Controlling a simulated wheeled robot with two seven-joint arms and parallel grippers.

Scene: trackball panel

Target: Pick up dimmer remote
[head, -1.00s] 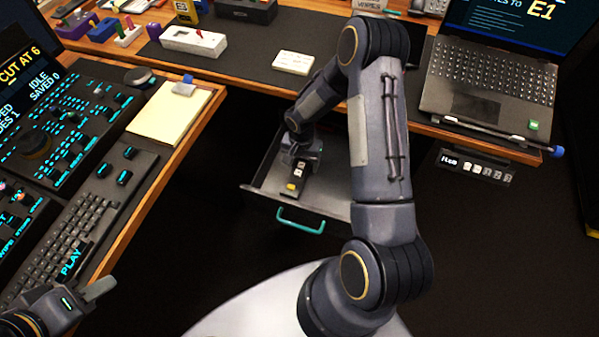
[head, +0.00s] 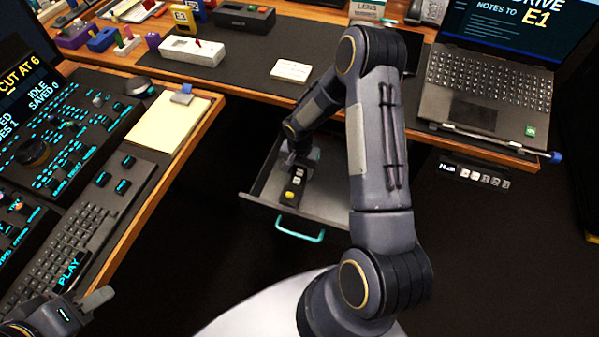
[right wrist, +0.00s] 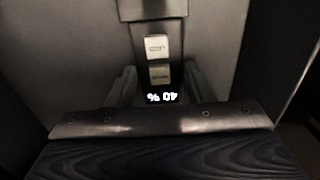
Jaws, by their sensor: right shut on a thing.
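The dimmer remote (head: 292,190) is a dark slim bar with light buttons and a yellow button at its near end. It is in the open drawer (head: 262,183) below the desk. In the right wrist view the remote (right wrist: 158,60) shows two pale buttons and a small display reading 40 %, upside down. My right gripper (head: 301,163) is shut on the remote, with a finger on each side of it in the right wrist view (right wrist: 158,88). I cannot tell whether the remote touches the drawer floor. My left gripper (head: 95,302) is at the lower left, partly cut off, its opening unclear.
The drawer's teal handle (head: 300,230) faces me. A keyboard (head: 75,215) and a notepad (head: 165,122) lie on the left desk.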

